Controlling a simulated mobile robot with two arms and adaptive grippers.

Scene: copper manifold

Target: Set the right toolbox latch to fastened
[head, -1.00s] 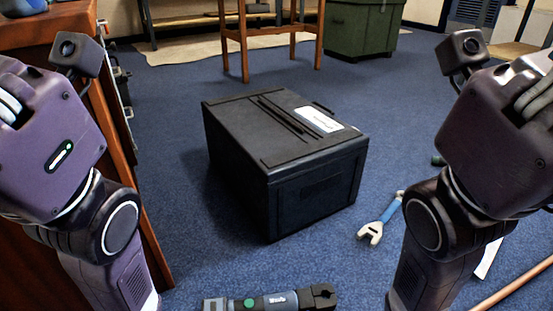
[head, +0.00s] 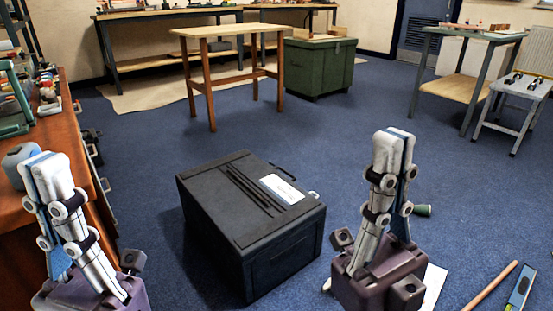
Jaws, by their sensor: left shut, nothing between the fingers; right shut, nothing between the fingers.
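A black box (head: 235,215), which looks like the toolbox, sits on the blue floor in the middle of the head view. Its lid is down, with grooves and a white label (head: 281,189) on top. A dark handle-like part (head: 283,172) and a small pale part (head: 313,194) show at its right edge; I cannot tell whether either is a latch, nor its setting. My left gripper (head: 46,162) is shut and empty, pointing up, left of the box. My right gripper (head: 394,140) is shut and empty, pointing up, right of the box. Neither touches the box.
A wooden workbench (head: 78,150) runs along the left. A wooden table (head: 231,36) and a green chest (head: 319,66) stand behind. A grey table (head: 470,36) and small stool (head: 517,100) stand at the back right. A copper-coloured rod (head: 490,287) lies at lower right.

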